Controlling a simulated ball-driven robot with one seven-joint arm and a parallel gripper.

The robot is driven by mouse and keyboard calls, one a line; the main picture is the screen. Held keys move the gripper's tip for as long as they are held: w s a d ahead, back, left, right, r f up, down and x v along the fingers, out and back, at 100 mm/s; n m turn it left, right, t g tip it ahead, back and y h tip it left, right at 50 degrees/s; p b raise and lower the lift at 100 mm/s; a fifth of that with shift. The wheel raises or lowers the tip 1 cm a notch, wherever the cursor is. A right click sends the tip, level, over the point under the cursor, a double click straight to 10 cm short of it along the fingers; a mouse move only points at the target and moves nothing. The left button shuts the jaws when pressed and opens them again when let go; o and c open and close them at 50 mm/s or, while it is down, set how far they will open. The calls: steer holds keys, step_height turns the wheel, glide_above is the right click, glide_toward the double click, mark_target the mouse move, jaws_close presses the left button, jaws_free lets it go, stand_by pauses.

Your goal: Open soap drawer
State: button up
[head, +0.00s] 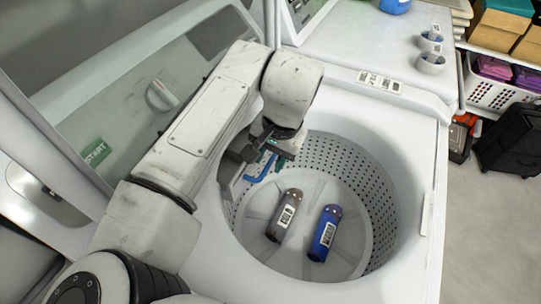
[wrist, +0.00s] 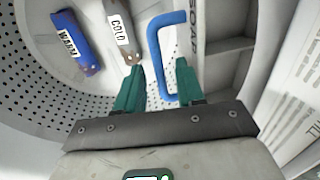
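The soap drawer (wrist: 194,28) shows in the wrist view, with "SOAP" on its front and a blue U-shaped handle (wrist: 153,45). The handle also shows in the head view (head: 263,172), at the left rim of the washer tub. My gripper (wrist: 159,68) is open, with one green finger on each side of the handle's near part. I cannot tell whether either finger touches it. In the head view my gripper (head: 268,155) hangs over the tub's left edge and hides most of the drawer. Pale compartments show right of the drawer front in the wrist view.
The washer tub (head: 375,215) is open. A grey bottle labelled COLD (wrist: 120,28) and a blue bottle labelled WARM (wrist: 75,40) lie in it. The raised lid and control panel stand left of my arm. A white machine top with cups (head: 431,62) is at upper right.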

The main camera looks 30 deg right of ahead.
jaws_close()
stand_by(0.3)
stand_by(0.4)
